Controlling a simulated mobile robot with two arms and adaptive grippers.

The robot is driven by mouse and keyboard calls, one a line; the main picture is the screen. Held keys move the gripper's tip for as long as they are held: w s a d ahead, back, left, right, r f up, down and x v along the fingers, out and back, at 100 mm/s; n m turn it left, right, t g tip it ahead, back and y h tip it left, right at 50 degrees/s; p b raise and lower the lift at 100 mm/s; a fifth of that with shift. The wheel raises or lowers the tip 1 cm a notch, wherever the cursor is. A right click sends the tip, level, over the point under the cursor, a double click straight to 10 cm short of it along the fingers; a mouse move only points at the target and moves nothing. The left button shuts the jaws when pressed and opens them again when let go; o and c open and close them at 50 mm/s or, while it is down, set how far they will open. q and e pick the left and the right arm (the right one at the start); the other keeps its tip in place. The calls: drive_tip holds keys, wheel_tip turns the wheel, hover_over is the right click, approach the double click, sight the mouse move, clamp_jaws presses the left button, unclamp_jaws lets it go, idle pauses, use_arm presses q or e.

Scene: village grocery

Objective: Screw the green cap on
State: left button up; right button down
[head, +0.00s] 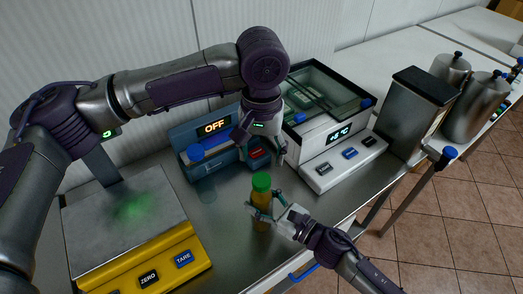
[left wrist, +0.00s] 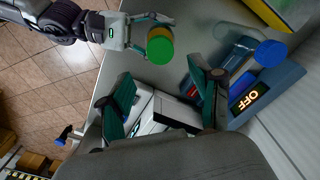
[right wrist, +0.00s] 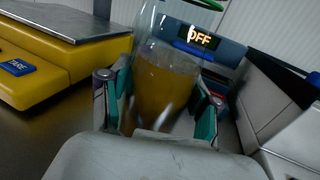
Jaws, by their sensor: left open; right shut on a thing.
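A clear bottle of yellow-brown liquid (head: 261,221) stands upright near the counter's front edge. The green cap (head: 262,182) is at its top; whether it is threaded on I cannot tell. In the left wrist view the cap (left wrist: 160,49) shows from above, just beyond my open fingers. My right gripper (head: 263,208) is shut on the bottle's body, with a finger on each side in the right wrist view (right wrist: 162,100). My left gripper (head: 261,150) is open and empty, pointing down above and slightly behind the cap, not touching it.
A blue device reading OFF (head: 215,128) stands behind the bottle, with a blue cap (head: 196,152) at its front left. A yellow-based scale (head: 150,262) is at left, a white glass-topped unit (head: 320,170) at right. The counter between them is mostly clear.

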sight(261, 179)
use_arm(q)
drive_tip(key=shift+f, duration=0.1)
drive_tip(key=shift+f, duration=3.95)
drive_tip(key=c, duration=1.2)
drive_tip(key=m, duration=0.6)
clamp_jaws()
drive_tip(key=m, duration=0.6)
drive_tip(key=shift+m, duration=0.4)
drive_tip(key=m, duration=0.6)
drive_tip(key=shift+m, duration=0.3)
drive_tip(key=m, duration=0.5)
drive_tip(key=o, duration=1.3)
unclamp_jaws()
